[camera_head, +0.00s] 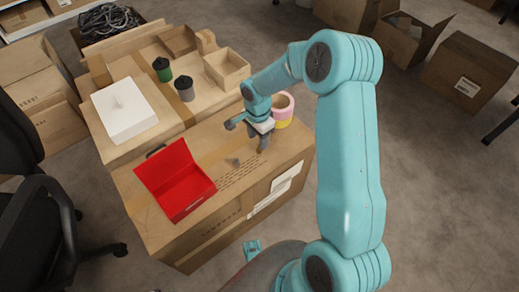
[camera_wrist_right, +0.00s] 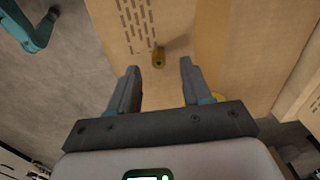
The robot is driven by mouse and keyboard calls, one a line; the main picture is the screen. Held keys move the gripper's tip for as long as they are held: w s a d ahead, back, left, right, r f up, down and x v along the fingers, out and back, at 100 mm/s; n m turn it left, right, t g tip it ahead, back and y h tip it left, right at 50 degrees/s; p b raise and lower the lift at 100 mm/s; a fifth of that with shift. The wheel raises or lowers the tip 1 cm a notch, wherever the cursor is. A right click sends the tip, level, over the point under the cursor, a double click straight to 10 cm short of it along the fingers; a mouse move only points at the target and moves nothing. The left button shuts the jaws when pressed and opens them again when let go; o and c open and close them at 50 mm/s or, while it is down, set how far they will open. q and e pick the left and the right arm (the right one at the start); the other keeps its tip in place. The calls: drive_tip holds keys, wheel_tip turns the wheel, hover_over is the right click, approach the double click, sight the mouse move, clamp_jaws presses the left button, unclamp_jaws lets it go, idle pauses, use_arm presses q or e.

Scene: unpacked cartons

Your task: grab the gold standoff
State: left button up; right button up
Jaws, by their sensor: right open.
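The gold standoff (camera_wrist_right: 159,58) stands out in the right wrist view as a small gold piece on the carton top, near rows of printed slits. In that picture it lies between and slightly beyond the tips of my right gripper (camera_wrist_right: 159,68). The jaws are open with nothing between them. In the head view my right gripper (camera_head: 246,137) hangs over the carton (camera_head: 222,150), its fingers spread. A small greyish shape shows below it there, too small to identify surely.
An open red box (camera_head: 184,195) sits left of my right gripper. A pink and yellow tape roll (camera_head: 283,110) stands close to its right. A white box (camera_head: 123,110), dark and green cups and an open small carton (camera_head: 227,68) lie behind.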

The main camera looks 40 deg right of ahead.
wheel_tip(320, 180, down, 5)
drive_tip(key=shift+s+r+b, duration=0.1)
drive_tip(key=shift+b, duration=0.7)
clamp_jaws()
